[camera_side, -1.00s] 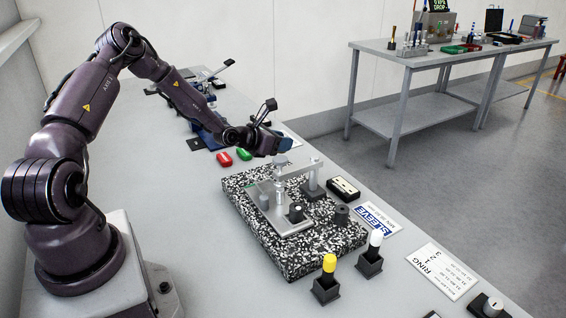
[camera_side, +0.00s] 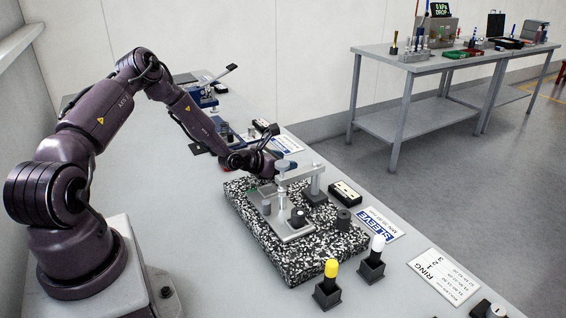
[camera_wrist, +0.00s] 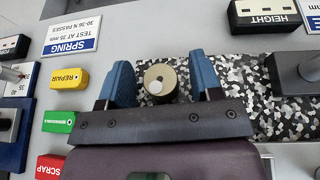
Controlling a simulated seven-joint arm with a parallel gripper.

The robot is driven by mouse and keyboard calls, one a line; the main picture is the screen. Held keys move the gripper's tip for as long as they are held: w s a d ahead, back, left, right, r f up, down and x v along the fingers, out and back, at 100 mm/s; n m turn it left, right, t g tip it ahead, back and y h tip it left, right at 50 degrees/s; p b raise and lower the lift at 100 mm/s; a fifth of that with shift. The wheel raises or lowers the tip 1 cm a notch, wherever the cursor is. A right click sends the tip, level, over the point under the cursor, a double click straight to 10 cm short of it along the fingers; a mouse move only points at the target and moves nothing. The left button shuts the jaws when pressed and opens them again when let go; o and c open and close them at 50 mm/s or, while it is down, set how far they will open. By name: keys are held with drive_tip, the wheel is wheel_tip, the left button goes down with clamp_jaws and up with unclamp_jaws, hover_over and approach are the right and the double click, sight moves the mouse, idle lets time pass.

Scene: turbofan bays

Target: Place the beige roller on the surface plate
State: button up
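The beige roller (camera_wrist: 160,82) shows end-on in the wrist view, with a pale round spot on its top. It is between the two blue fingers of my gripper (camera_wrist: 163,82), with a visible gap on each side, so the gripper is open around it. The surface plate is the black-and-white speckled block (camera_side: 300,262); its speckle (camera_wrist: 225,75) surrounds the roller in the wrist view. The roller appears to stand at the plate's far end. In the side view my gripper (camera_side: 273,160) is low over that end, and I cannot make out the roller there.
A metal fixture (camera_side: 288,225) with posts and an overhanging arm (camera_side: 300,174) stands on the plate near my gripper. A dark cylinder (camera_side: 343,219) is at its right edge. Yellow (camera_wrist: 68,79), green (camera_wrist: 59,122) and red (camera_wrist: 50,166) labelled blocks lie left in the wrist view.

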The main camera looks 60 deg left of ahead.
drive_tip(key=shift+s+r, duration=0.1)
drive_tip(key=shift+r, duration=0.1)
drive_tip(key=v, duration=1.1)
drive_tip(key=shift+s, duration=0.1)
drive_tip(key=shift+s+r, duration=0.15)
drive_tip(key=shift+s, duration=0.05)
drive_tip(key=s+d+r+m+g+y, duration=0.1)
drive_tip(key=d+r+m+g, duration=0.3)
drive_tip(key=r+m, duration=0.5)
drive_tip(key=s+d+r+m+g+y, duration=0.1)
drive_tip(key=d+r+m, duration=0.4)
drive_tip(key=r+m, duration=0.45)
drive_tip(key=s+d+r+m+g+h, duration=0.1)
drive_tip(key=s+d+r+m, duration=0.2)
drive_tip(key=s+d+m, duration=0.4)
drive_tip(key=s+d+r+m+g+h, duration=0.1)
drive_tip(key=s+d+r+m+h, duration=0.1)
drive_tip(key=s+d+m, duration=0.5)
drive_tip(key=s+r+m, duration=0.1)
drive_tip(key=s+m, duration=0.1)
drive_tip(key=m, duration=0.2)
drive_tip(key=shift+s+d+r+g, duration=0.2)
drive_tip(key=shift+s+r+g, duration=0.05)
drive_tip(key=shift+r+g, duration=0.15)
